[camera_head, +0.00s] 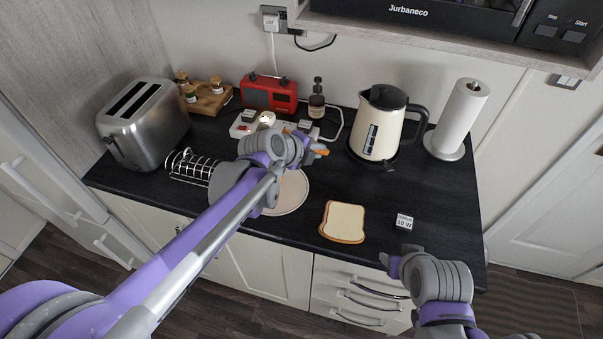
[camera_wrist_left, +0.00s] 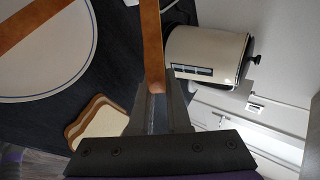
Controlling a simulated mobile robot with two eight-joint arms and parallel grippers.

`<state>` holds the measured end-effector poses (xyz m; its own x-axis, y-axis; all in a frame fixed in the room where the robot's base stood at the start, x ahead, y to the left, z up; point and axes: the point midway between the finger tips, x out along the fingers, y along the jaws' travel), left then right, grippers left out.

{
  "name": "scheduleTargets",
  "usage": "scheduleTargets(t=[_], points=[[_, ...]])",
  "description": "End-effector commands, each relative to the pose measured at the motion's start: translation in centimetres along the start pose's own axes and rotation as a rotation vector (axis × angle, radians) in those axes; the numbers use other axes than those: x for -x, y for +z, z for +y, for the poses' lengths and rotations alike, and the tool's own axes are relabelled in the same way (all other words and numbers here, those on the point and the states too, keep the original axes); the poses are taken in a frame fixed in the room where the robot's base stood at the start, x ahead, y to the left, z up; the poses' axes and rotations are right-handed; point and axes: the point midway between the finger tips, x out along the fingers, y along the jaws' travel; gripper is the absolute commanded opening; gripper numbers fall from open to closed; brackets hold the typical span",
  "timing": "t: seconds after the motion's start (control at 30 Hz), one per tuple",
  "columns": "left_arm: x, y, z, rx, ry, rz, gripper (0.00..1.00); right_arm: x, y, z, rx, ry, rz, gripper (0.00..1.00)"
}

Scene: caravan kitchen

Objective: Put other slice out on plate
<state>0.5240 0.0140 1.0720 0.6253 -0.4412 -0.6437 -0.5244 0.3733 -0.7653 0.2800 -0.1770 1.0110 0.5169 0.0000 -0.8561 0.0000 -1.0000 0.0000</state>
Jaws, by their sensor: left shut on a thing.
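My left gripper (camera_head: 312,150) is over the back edge of the plate (camera_head: 290,195), shut on a thin brown strip (camera_wrist_left: 152,45). A second brown strip (camera_wrist_left: 35,22) crosses above the plate in the left wrist view. I cannot tell whether both belong to one thing, such as wooden tongs. The visible part of the white plate is bare; my arm hides some of it. Bread (camera_head: 343,220) lies on the counter right of the plate, seemingly stacked slices (camera_wrist_left: 98,120). My right gripper (camera_head: 398,260) is low at the counter's front edge, apart from the bread; its jaws are unclear.
A steel toaster (camera_head: 145,125) and wire toast rack (camera_head: 190,167) stand left. A cream kettle (camera_head: 380,125) and paper roll (camera_head: 460,115) stand back right.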

Motion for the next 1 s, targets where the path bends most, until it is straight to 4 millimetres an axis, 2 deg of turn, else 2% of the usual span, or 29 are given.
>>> scheduleTargets(t=[0.03,0.4,0.63,0.93,0.97,1.0], points=[[-0.6,-0.1,0.8,0.002,0.004,0.001,0.00,-0.4,0.7,0.0,0.000,0.000,-0.008,0.50],[-4.1,-0.1,5.1,0.005,0.004,0.002,0.00,-3.3,5.3,0.0,0.000,0.000,-0.054,0.50],[-5.4,0.0,6.5,0.002,0.001,0.000,0.00,-3.9,6.0,0.0,0.000,0.000,-0.060,0.50],[-5.5,0.0,6.5,0.002,0.000,0.000,0.00,-3.9,6.0,0.0,0.000,0.000,-0.060,0.50],[-5.5,0.0,6.5,0.002,0.000,0.000,0.17,-3.9,6.0,0.0,0.000,0.000,-0.060,0.50],[-5.5,0.0,6.5,0.002,0.000,0.000,0.24,-3.9,6.0,0.0,0.000,0.000,-0.060,0.50]])
